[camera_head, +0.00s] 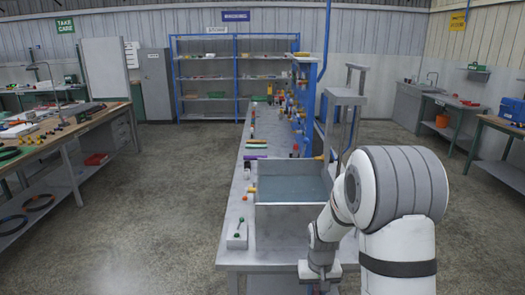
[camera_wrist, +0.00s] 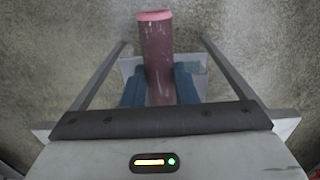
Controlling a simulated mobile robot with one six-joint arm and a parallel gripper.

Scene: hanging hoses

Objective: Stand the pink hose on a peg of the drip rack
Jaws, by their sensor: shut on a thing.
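The pink hose (camera_wrist: 158,50) is a short, straight tube with a brighter pink rim at its far end. In the wrist view it stands between the blue pads of my gripper (camera_wrist: 160,86), which is shut on it. Its near end is hidden between the pads. In the head view my gripper (camera_head: 320,274) is low at the front right edge of the bench, and I cannot make out the hose there. I cannot clearly tell the drip rack or its pegs in either view.
A metal basin of water (camera_head: 292,214) sits on the long grey bench (camera_head: 262,250), left of my arm. A small pale block with a green-ended piece (camera_head: 237,235) stands left of it. Several small items line the bench farther back. Bare floor lies left of the bench.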

